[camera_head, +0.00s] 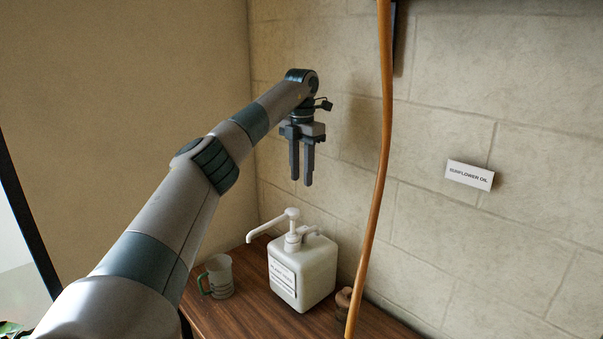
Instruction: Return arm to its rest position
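My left arm (185,200) reaches in from the lower left, up and toward the wall corner. Its gripper (302,182) points down, with two dark fingers a small gap apart and nothing visible between them. It hangs in the air above the white pump bottle (303,272), clear of the pump head (291,226). The bottle stands upright on the wooden counter (246,314) and has a label on its front. My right gripper is not in view.
A grey mug (218,276) with a green handle stands left of the bottle. A small brown jar (343,302) stands right of it, partly hidden by a long wooden pole (378,170). A "sunflower oil" sign (469,175) is on the stone wall.

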